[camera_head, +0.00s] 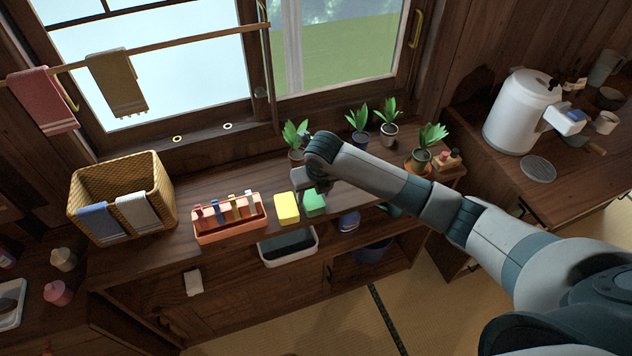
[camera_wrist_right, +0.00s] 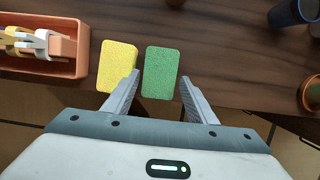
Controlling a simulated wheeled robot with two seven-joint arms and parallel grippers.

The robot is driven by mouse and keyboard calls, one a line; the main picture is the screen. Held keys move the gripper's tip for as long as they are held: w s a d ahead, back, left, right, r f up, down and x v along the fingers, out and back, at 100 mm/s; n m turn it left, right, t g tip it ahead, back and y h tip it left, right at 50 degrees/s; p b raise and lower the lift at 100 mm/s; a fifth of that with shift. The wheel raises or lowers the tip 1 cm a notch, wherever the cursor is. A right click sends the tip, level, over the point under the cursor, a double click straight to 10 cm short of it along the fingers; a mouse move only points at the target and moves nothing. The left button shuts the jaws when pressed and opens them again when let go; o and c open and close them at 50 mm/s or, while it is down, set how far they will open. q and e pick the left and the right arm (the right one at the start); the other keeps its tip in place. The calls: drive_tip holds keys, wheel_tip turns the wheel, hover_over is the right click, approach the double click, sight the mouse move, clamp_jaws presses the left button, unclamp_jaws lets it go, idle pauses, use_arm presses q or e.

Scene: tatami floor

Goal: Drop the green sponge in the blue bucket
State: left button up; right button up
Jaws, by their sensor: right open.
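The green sponge (camera_head: 314,200) lies on the wooden counter, just right of a yellow sponge (camera_head: 287,207). My right gripper (camera_head: 318,186) is over the green sponge and partly covers it in the head view. In the right wrist view the green sponge (camera_wrist_right: 161,73) lies between the two open fingers of my right gripper (camera_wrist_right: 159,82), with the left finger close to the yellow sponge (camera_wrist_right: 117,67). The blue bucket (camera_head: 370,251) stands on the lower shelf under the counter, partly in shadow. My left gripper is not in view.
An orange caddy (camera_head: 230,228) with several clips stands left of the sponges. A woven basket (camera_head: 120,190) is farther left. Several potted plants (camera_head: 359,122) line the back of the counter. A white basin (camera_head: 289,251) sits below the counter edge.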

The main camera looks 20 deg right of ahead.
drive_tip(key=b+v, duration=0.1)
drive_tip(key=v, duration=0.7)
drive_tip(key=shift+r+b, duration=0.2)
drive_tip(key=shift+b, duration=0.1)
drive_tip(key=shift+s+f, duration=0.1)
drive_tip(key=shift+s, duration=0.05)
